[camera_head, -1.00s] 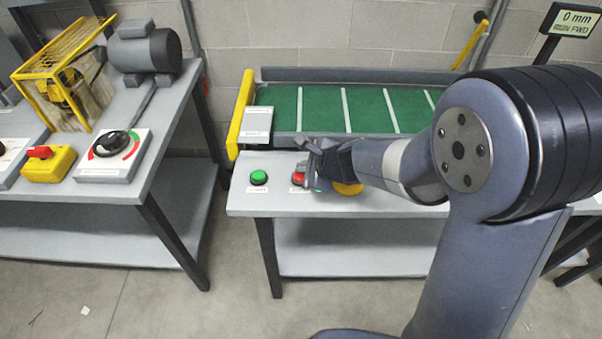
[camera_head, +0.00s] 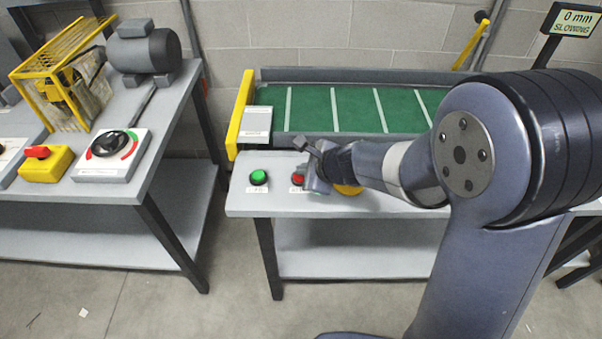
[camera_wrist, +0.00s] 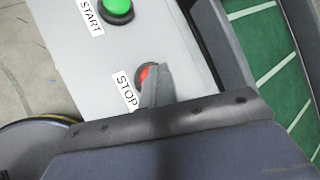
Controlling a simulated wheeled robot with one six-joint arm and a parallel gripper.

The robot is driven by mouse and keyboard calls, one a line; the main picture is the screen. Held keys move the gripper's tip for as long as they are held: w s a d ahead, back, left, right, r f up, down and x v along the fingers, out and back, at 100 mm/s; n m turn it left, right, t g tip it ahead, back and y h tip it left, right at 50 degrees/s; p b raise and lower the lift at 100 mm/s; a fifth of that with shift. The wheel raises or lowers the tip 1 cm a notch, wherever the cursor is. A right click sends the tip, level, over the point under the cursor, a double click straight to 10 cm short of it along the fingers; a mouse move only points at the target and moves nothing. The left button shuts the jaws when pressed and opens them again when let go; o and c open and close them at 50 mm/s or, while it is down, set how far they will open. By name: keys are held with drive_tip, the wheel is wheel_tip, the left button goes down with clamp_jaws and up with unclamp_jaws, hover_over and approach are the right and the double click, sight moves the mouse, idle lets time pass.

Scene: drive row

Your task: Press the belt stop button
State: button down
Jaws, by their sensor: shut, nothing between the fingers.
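The red stop button (camera_head: 297,179) sits on the front ledge of the belt table, right of the green start button (camera_head: 259,177). In the wrist view the stop button (camera_wrist: 146,75) is partly hidden behind my gripper's fingers, beside its STOP label (camera_wrist: 127,91). My gripper (camera_head: 312,172) is shut and empty, with its tips at the right side of the stop button. In the wrist view my gripper (camera_wrist: 158,72) overlaps the button; I cannot tell whether it touches. The conveyor belt (camera_head: 350,110) is green with white stripes. The display (camera_head: 574,20) reads "0 mm SLOWING".
A yellow button (camera_head: 348,189) lies partly under my wrist. The left bench holds a dial box (camera_head: 112,155), a yellow switch box (camera_head: 46,164) and a motor (camera_head: 143,50).

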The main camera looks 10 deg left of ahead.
drive_tip(key=shift+r+p, duration=0.3)
drive_tip(key=shift+r, duration=0.2)
wheel_tip(320, 180, up, 6)
drive_tip(key=p, duration=0.5)
drive_tip(key=shift+f, duration=0.1)
idle(0.5)
